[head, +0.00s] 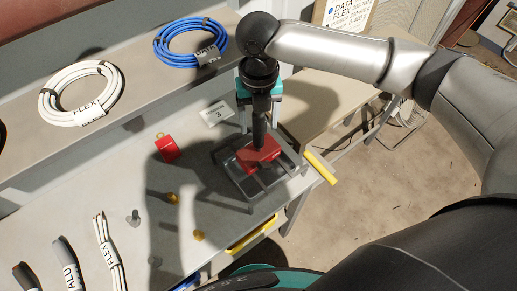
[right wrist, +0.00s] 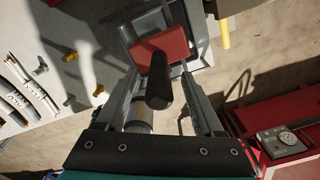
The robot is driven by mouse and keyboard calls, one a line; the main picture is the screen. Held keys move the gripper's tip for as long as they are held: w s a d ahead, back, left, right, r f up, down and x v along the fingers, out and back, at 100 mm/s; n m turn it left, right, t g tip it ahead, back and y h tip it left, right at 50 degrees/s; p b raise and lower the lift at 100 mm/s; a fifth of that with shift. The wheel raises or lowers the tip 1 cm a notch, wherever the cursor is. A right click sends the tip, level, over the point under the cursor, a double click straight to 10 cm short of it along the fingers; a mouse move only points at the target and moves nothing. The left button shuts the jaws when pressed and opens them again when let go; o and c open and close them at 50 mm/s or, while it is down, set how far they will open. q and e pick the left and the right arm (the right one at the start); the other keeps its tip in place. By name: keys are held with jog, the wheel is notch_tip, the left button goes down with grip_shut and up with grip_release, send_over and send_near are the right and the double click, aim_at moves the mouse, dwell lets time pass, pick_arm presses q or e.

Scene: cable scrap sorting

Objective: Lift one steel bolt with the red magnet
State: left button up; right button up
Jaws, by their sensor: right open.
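The red magnet (head: 262,155) is a red block with an upright black handle (right wrist: 159,82). It rests at the grey wire-framed tray (head: 236,184) on the bench. My right gripper (head: 259,118) points down over it, its fingers open on either side of the handle; contact with the handle cannot be told. The red block also shows beyond the fingers in the right wrist view (right wrist: 160,46). Grey steel bolts (head: 133,217) (head: 155,261) stand on the bench at left, apart from the magnet. My left gripper is not in view.
Brass-coloured pieces (head: 172,198) (head: 198,235) stand between the bolts and the tray. A small red object (head: 166,149) and a number 3 card (head: 215,113) lie behind. Cable bundles (head: 108,252) lie at left. A yellow bar (head: 320,167) sticks out right of the tray.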

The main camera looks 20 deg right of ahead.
jog(key=shift+f, duration=0.75)
jog(key=shift+c, duration=0.4)
grip_shut()
dwell(0.4)
jog(key=shift+w+r, duration=0.15)
